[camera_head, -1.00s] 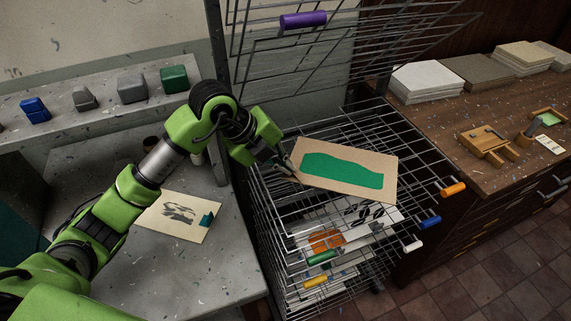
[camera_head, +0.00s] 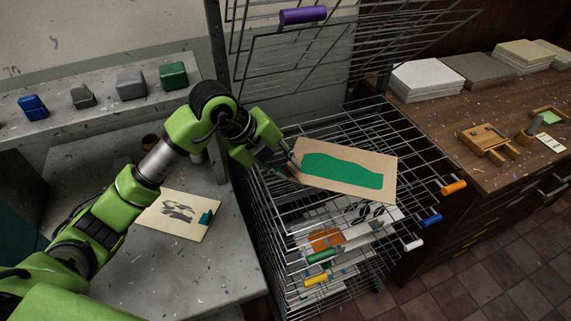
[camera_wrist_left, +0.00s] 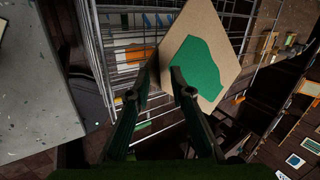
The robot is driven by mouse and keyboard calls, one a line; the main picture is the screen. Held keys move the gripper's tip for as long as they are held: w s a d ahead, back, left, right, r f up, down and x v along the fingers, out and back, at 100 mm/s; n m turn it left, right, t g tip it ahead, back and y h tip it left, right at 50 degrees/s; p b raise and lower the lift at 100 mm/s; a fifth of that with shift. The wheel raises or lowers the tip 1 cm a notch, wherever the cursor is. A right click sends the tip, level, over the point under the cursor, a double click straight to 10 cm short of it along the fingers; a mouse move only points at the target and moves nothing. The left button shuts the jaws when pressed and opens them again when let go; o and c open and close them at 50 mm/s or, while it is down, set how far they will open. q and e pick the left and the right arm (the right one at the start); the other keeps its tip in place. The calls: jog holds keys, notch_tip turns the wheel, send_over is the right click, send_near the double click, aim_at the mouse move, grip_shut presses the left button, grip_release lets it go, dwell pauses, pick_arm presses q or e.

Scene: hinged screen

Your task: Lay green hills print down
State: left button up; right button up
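The green hills print (camera_head: 343,170) is a tan card with a green hill shape. It lies on the upper lowered wire shelf (camera_head: 420,155) of the drying rack, looking about flat. My left gripper (camera_head: 287,163) is at the card's left edge. In the left wrist view the fingers (camera_wrist_left: 154,82) stand apart, with a corner of the print (camera_wrist_left: 199,68) near and between their tips; they look open, not pinching it. My right gripper is in neither view.
A raised shelf with a purple handle (camera_head: 303,16) is above. A grey table (camera_head: 190,270) with a small print is left; a wooden counter (camera_head: 440,110) with paper stacks is right.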

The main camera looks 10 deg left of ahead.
pick_arm(q)
jog(key=shift+r, duration=0.1)
dwell(0.3)
notch_tip(320, 180, up, 7)
jog(key=p, duration=0.5)
jog(key=shift+f, duration=0.2)
dwell(0.3)
